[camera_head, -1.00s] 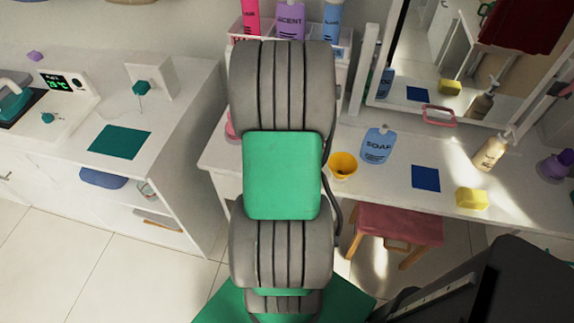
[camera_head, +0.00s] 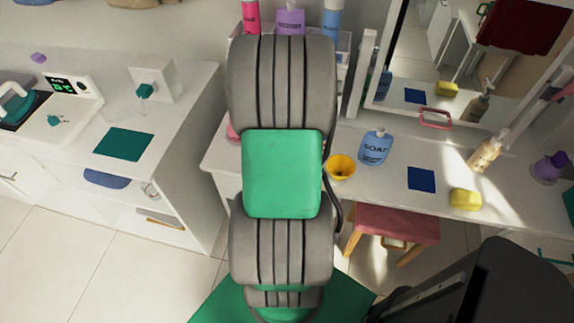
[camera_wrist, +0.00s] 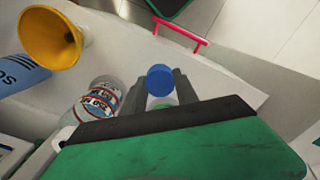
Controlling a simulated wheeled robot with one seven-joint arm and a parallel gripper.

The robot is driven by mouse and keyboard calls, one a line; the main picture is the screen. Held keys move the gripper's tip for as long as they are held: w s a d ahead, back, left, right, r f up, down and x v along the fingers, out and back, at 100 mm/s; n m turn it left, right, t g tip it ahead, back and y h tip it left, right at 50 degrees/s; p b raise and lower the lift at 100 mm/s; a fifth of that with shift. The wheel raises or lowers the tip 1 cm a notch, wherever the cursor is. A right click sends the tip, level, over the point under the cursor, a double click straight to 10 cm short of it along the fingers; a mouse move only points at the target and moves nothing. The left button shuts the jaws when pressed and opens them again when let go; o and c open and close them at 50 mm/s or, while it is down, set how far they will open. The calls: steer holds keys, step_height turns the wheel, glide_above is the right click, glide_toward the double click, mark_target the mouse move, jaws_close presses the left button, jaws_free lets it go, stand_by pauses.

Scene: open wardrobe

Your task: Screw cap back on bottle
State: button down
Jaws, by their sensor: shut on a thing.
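In the wrist view, my gripper (camera_wrist: 160,84) is shut on a round blue cap (camera_wrist: 160,77), which sits between the two dark fingertips. A clear bottle (camera_wrist: 98,103) with a red, white and blue label stands just left of the fingers. Its mouth is not clearly visible. Something pale green and white shows between the fingers below the cap; I cannot tell what it is. In the head view, my own arm covers the middle, and the gripper, cap and bottle are hidden.
A yellow cup (camera_head: 341,167) and a blue soap bottle (camera_head: 374,149) stand on the white table beside a blue mat (camera_head: 421,178), a yellow sponge (camera_head: 465,200) and a beige pump bottle (camera_head: 487,153). A red stool (camera_head: 392,224) is below. A white counter is left.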

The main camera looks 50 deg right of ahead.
steer(key=shift+r, duration=0.3)
